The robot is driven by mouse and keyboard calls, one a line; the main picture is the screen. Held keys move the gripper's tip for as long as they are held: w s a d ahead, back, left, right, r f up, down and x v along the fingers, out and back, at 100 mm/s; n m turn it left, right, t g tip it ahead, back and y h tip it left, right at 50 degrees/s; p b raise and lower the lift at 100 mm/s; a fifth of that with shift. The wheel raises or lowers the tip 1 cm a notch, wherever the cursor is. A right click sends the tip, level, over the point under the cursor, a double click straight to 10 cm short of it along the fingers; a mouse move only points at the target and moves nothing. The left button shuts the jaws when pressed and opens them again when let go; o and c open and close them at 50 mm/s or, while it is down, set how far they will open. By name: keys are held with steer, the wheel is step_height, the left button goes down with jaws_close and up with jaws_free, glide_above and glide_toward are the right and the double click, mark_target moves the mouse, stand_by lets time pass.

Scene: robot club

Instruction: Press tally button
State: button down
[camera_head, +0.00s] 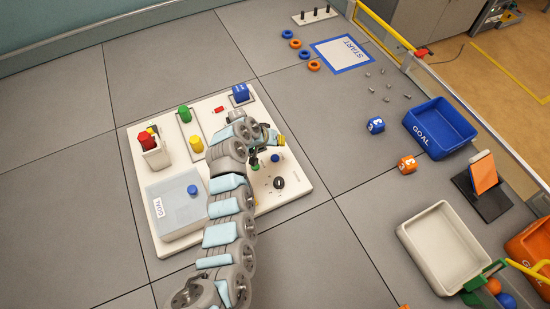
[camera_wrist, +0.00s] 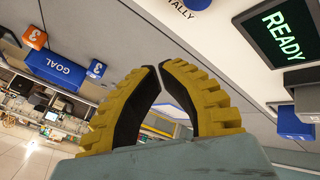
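The tally button is the blue round button at the top edge of the wrist view (camera_wrist: 197,4), beside a printed TALLY label; most of it is cut off by the frame. A small blue button beside my gripper in the head view (camera_head: 275,157) appears to be the same one. My gripper (camera_head: 281,139) is above the right part of the white control panel (camera_head: 303,184). In the wrist view its yellow ribbed fingers (camera_wrist: 157,67) come together at the tips with nothing between them. They appear apart from the button.
The panel also carries a red button (camera_head: 146,139), a green knob (camera_head: 184,114), a yellow knob (camera_head: 196,145) and a black dial (camera_head: 279,183). A screen (camera_wrist: 281,30) reads READY. Right of the panel are numbered cubes (camera_head: 375,125) and a blue GOAL bin (camera_head: 439,128).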

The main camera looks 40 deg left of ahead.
steer(key=b, duration=0.4)
glide_toward(282, 155)
steer(key=shift+w+d+r+x, duration=0.1)
steer(key=shift+x, duration=0.75)
steer(key=shift+w+d+r+x, duration=0.1)
steer(key=shift+w+x, duration=0.05)
steer(key=shift+x, duration=0.75)
steer(key=shift+w+d+r+x, duration=0.1)
steer(key=shift+x, duration=0.75)
steer(key=shift+a, duration=0.1)
steer(key=shift+f+b, duration=0.4)
steer(key=shift+b, duration=0.15)
steer(key=shift+f+b, duration=0.45)
steer(key=shift+r+p, duration=0.5)
steer(key=shift+r, duration=0.4)
steer(key=shift+r+p, duration=1.2)
steer(key=shift+r, duration=1.3)
